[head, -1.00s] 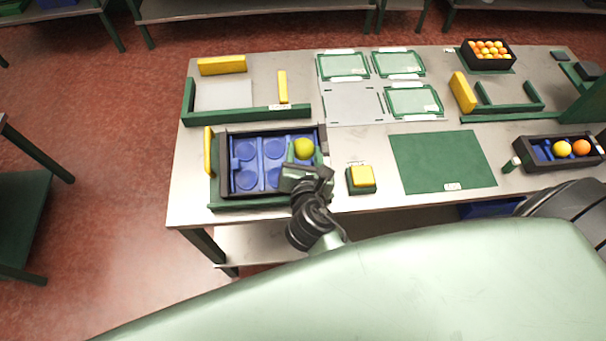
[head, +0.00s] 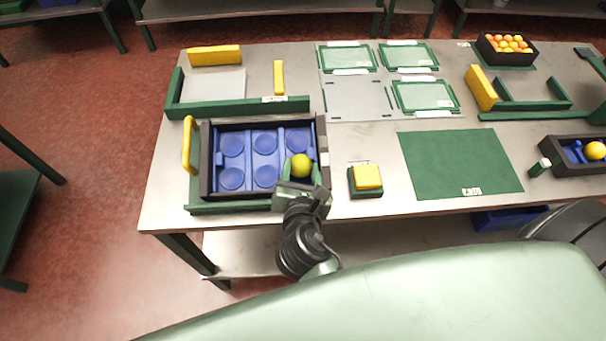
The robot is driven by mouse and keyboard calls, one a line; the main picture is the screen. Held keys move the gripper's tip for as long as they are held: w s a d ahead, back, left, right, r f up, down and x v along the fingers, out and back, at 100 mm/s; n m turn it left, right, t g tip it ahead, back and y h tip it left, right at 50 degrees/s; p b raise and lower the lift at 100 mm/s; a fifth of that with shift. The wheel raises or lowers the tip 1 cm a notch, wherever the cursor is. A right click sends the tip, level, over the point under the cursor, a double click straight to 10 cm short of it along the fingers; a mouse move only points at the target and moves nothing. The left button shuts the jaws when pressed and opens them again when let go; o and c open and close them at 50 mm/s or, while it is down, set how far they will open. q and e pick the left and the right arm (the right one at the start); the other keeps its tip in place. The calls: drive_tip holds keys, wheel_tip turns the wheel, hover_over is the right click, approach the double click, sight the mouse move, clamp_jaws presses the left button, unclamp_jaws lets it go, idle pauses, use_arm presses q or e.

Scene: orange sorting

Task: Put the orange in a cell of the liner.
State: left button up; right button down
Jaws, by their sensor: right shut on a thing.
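My right gripper (head: 302,174) is shut on a yellow-green orange (head: 301,164), with a green finger on each side of it. The blue liner (head: 248,158) lies in a dark crate (head: 209,165) at the left front of the table and has two rows of round cells. The held orange is over the near right cell and largely hides it. I cannot tell whether the orange touches the liner. The other cells look empty. My left gripper is not in view.
A yellow block on a green base (head: 367,178) stands right of the crate. A yellow bar (head: 188,145) stands along the crate's left side. A green mat (head: 458,164) lies bare further right. Another dark crate (head: 563,142) at the right holds a yellow-orange fruit (head: 594,151).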

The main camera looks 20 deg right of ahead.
drive_tip(key=shift+w+f, duration=0.1)
drive_tip(key=shift+f, duration=0.5)
drive_tip(key=shift+d+r, duration=0.1)
drive_tip(key=shift+r, duration=0.05)
drive_tip(key=c, duration=0.9)
unclamp_jaws()
drive_tip(key=shift+c, duration=0.2)
